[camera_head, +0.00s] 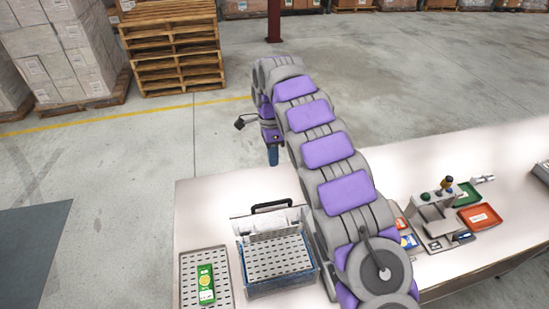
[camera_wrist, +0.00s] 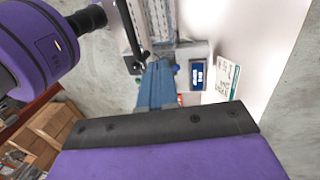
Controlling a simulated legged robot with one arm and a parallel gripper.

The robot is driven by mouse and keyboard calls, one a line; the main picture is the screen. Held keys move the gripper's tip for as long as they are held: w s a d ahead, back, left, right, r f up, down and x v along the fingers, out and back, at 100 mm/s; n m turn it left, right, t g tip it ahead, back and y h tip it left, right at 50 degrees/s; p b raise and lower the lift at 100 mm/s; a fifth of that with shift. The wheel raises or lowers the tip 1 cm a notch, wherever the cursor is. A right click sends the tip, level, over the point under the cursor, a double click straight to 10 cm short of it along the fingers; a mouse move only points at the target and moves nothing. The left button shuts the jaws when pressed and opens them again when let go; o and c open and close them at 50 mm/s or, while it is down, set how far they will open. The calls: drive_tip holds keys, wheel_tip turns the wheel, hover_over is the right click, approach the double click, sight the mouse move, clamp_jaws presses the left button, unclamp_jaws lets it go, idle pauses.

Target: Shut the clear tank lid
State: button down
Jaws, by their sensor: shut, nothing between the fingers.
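The clear tank (camera_head: 282,287) stands near the table's far edge, with bluish walls and a perforated metal rack inside. Its clear lid (camera_head: 270,222) is raised at the tank's far side, standing open, with a black handle (camera_head: 271,206) along its top edge. In the wrist view the black handle (camera_wrist: 134,32) shows at the top. My gripper (camera_head: 273,158) is beyond the table edge, above and past the lid, pointing down with its blue fingers together and empty. The blue fingers also show in the wrist view (camera_wrist: 156,82), apart from the handle as far as I can tell.
A perforated tray (camera_head: 187,272) with a green device (camera_head: 206,283) lies left of the tank. A weighing station, a green tray (camera_head: 467,194) and a red tray (camera_head: 480,217) are at right. Pallets (camera_head: 172,55) and boxes stand behind. The floor beyond the table is clear.

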drive_tip(key=s+f+p, duration=0.2)
drive_tip(key=s+f, duration=0.3)
drive_tip(key=f, duration=0.4)
drive_tip(key=shift+d+p, duration=0.35)
drive_tip(key=shift+d, duration=0.1)
drive_tip(key=shift+s+d+f, duration=0.1)
drive_tip(key=shift+f, duration=0.05)
